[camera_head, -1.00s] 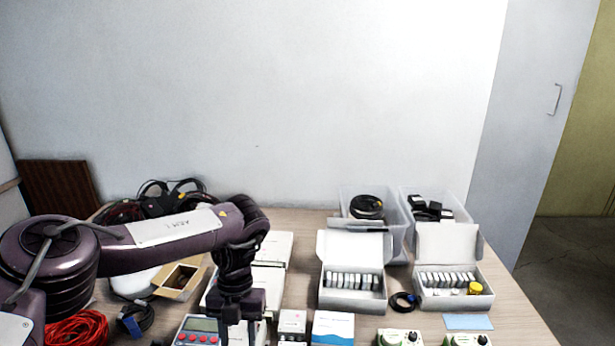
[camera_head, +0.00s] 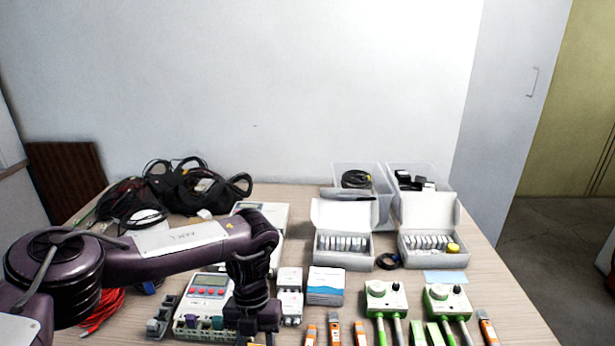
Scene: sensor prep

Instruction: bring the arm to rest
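My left arm reaches in from the left over the table (camera_head: 125,310). Its wrist points down and my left gripper (camera_head: 258,338) is at the bottom edge, in front of a white meter (camera_head: 210,285) with a small display and red buttons. The fingertips are cut off by the frame, so I cannot tell whether it is open or what lies between the fingers. My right arm and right gripper do not show.
Two open white boxes (camera_head: 343,262) (camera_head: 433,256) with rows of small items stand at the back right, before clear bins (camera_head: 381,200). Green-and-white devices (camera_head: 386,294) and orange-tipped sticks (camera_head: 334,325) lie at the front. Black cables (camera_head: 170,195) fill the back left.

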